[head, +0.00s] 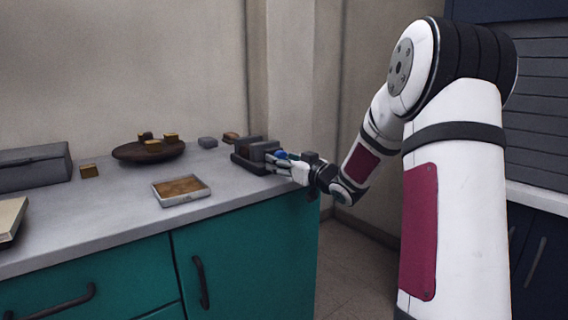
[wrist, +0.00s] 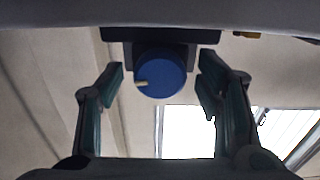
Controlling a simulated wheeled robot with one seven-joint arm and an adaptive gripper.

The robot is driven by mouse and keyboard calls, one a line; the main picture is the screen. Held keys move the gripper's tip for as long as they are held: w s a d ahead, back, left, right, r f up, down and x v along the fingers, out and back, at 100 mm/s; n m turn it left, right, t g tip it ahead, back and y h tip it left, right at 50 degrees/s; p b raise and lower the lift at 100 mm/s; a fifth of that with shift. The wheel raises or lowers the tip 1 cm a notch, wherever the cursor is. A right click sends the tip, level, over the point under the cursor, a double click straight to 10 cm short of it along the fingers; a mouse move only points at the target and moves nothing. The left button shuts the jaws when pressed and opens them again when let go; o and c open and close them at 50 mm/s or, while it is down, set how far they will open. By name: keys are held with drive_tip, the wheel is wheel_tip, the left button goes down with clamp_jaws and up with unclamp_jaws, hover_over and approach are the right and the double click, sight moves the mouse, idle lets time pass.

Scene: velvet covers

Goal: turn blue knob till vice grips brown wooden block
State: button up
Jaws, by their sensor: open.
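The dark grey vice (head: 262,152) stands at the right end of the counter. A small dark brown patch (head: 242,151) between its jaws looks like the wooden block; whether the jaws touch it is too small to tell. The blue knob (head: 281,155) is on the vice's right side, partly covered by my fingers. In the wrist view the round blue knob (wrist: 162,72) faces me, with a pale mark at its lower left. My gripper (wrist: 161,82) is open, one finger on each side of the knob, with visible gaps. It also shows in the head view (head: 279,163).
A shallow tray (head: 204,194) with brown contents lies near the counter's front. A dark round dish (head: 124,153) holds small brown blocks. The wall is behind.

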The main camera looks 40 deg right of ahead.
drive_tip(key=c, duration=1.2)
drive_tip(key=shift+o, duration=0.2)
drive_tip(key=shift+p, duration=0.5)
drive_tip(key=m+p, duration=0.4)
drive_tip(key=p, duration=0.1)
drive_tip(key=shift+r, duration=0.2)
drive_tip(key=m+p, duration=0.4)
drive_tip(key=p, duration=0.2)
drive_tip(key=shift+s, duration=0.1)
drive_tip(key=m+p, duration=0.4)
drive_tip(key=p, duration=0.1)
drive_tip(key=shift+m+p, duration=0.4)
drive_tip(key=shift+f+m+p, duration=0.15)
drive_tip(key=shift+m+p, duration=1.25)
drive_tip(key=shift+m, duration=0.1)
